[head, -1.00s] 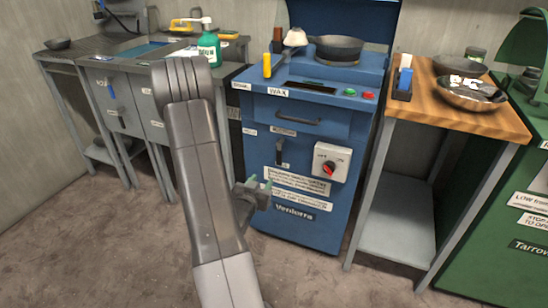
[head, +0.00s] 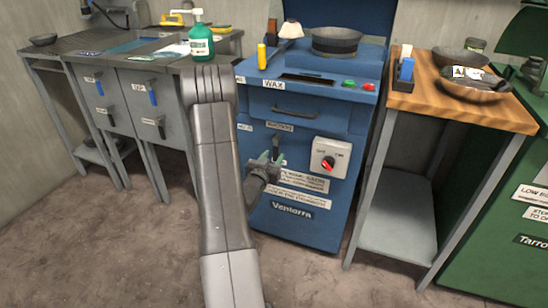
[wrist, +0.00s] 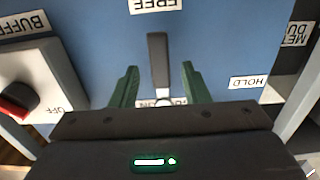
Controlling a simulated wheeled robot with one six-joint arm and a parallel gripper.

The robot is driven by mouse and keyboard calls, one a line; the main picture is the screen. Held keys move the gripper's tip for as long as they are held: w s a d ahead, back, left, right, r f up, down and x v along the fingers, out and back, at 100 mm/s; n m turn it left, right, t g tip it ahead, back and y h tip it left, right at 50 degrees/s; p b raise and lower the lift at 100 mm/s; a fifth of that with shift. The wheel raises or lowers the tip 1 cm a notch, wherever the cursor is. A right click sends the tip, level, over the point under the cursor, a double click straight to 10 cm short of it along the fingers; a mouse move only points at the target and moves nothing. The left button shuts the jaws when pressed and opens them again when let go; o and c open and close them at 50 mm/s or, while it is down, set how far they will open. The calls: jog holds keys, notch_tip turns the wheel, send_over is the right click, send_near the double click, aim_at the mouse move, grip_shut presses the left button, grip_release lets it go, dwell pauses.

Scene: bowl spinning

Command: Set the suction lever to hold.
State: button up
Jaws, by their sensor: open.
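The suction lever (wrist: 158,62) is a dark grey handle on the blue cabinet front. In the wrist view it points up the picture toward the FREE label (wrist: 156,5). The HOLD label (wrist: 248,82) is to the right of the lever. My gripper (wrist: 159,72) is open, with one green finger on each side of the lever and a visible gap on both sides. In the head view my gripper (head: 271,160) is in front of the lever (head: 276,144) and hides its lower part.
The blue machine (head: 300,225) has a drawer handle (head: 295,113) above. A wooden-topped table (head: 425,98) stands to the right. The floor in front is clear.

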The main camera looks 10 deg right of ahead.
jog(key=shift+x, duration=0.95)
jog(key=shift+c, duration=0.2)
grip_shut()
